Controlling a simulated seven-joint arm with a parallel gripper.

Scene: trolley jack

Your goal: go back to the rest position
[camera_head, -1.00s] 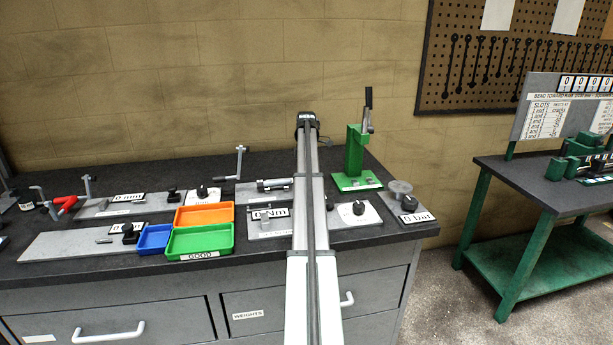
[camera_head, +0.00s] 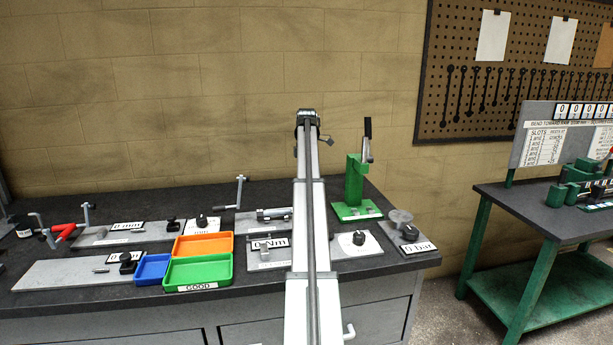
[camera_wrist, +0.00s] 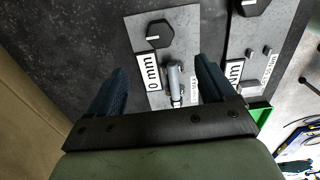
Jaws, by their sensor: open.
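My arm runs up the middle of the head view, with its far end (camera_head: 308,118) in front of the back wall. My gripper (camera_wrist: 157,82) shows in the wrist view as two dark blue fingers set wide apart. It is open, with nothing held between the fingers. Behind the gap lies a grey plate (camera_wrist: 160,20) with a black knob, a "0 mm" label (camera_wrist: 153,72) and a small metal part. I cannot tell the height of the fingers above it. The fingers themselves cannot be made out in the head view.
The dark workbench (camera_head: 215,312) carries an orange tray (camera_head: 203,244), a green tray (camera_head: 198,269), a blue tray (camera_head: 153,268), several gauge plates and a green press (camera_head: 355,185). A green-legged table (camera_head: 520,215) stands right. Open air lies above the bench.

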